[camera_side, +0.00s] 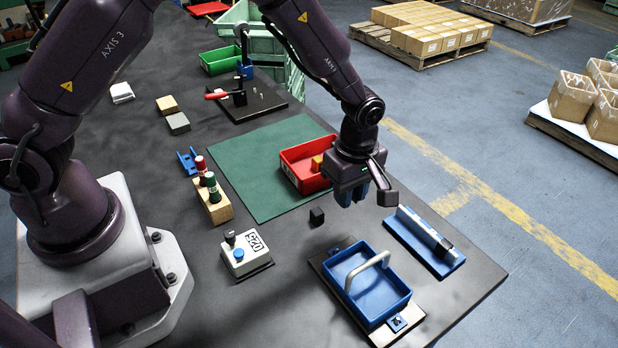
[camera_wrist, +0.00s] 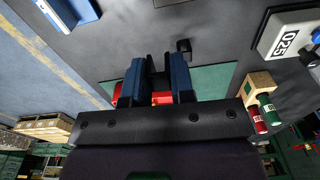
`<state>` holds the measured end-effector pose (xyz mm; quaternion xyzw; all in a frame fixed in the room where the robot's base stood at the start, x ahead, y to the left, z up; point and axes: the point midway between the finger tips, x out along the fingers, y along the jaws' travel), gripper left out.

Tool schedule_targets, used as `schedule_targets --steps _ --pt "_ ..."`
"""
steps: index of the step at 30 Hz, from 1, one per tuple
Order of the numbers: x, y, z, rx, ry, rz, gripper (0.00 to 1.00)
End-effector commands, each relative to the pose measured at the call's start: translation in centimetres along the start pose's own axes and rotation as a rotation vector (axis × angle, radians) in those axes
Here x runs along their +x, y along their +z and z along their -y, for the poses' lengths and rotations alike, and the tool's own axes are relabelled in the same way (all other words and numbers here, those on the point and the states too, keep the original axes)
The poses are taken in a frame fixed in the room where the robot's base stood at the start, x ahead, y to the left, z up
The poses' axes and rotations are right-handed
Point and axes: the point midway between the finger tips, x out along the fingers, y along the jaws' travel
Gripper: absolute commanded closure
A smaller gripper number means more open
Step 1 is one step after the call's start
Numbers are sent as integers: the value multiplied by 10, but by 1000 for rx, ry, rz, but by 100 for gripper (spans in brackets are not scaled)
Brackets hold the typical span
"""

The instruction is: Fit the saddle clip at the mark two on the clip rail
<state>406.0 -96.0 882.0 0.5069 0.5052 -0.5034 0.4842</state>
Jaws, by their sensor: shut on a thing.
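My gripper (camera_side: 351,196) hangs above the table beside the red bin, its blue fingers pointing down. In the wrist view, my gripper (camera_wrist: 158,72) is shut on a dark piece, the saddle clip (camera_wrist: 158,82), between the fingers. Its shape is hard to make out there, and the side view does not show it clearly. The clip rail (camera_side: 418,230) is a pale bar on a blue base at the table's right edge, apart from the gripper. It also shows at the top left of the wrist view (camera_wrist: 62,12). A black piece (camera_side: 444,248) sits on its near end. Its marks are not readable.
A small black block (camera_side: 317,216) lies left of the gripper. A blue tray with a grey handle (camera_side: 372,284) stands in front. The red bin (camera_side: 297,155) is on a green mat (camera_side: 250,170). A white box marked 025 (camera_side: 245,258) and a wooden bottle holder (camera_side: 215,207) stand left.

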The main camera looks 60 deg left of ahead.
Motion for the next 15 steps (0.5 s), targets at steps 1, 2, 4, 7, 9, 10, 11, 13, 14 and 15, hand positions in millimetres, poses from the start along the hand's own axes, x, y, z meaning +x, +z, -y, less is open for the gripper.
schedule_targets --steps 1,2,4,7,9,10,11,13,14,15 --pt "5 13 -16 12 4 0 100" --pt "7 19 -24 17 4 0 100" --pt "10 36 -43 26 9 1 100" --pt "11 58 -66 34 16 6 100" --pt "10 72 -80 35 20 9 100" --pt "8 77 -85 34 23 11 100" --pt "6 82 -90 33 25 14 100" --pt "1 91 -99 28 29 18 100" --pt "-2 94 -103 24 33 21 100" --pt "-7 97 -107 18 36 24 100"
